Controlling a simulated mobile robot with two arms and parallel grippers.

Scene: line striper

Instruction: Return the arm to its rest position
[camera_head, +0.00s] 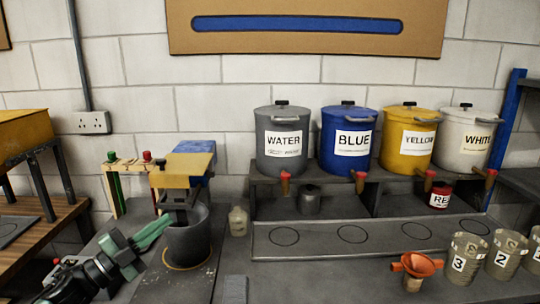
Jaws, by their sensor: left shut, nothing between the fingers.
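My left arm comes in from the lower left. Its black and green left gripper (160,226) is shut and empty, with the fingers pointing up and to the right. The fingertips are beside the left rim of a dark grey bucket (188,245); I cannot tell whether they touch it. The bucket stands under a machine with a tan top (184,168). My right gripper is not in view.
Paint drums labelled WATER (282,160), BLUE (348,165), YELLOW (408,155) and WHITE (466,160) stand on a shelf. An orange funnel (418,263) and numbered cups (466,258) stand at the right front. The front middle of the bench is mostly clear.

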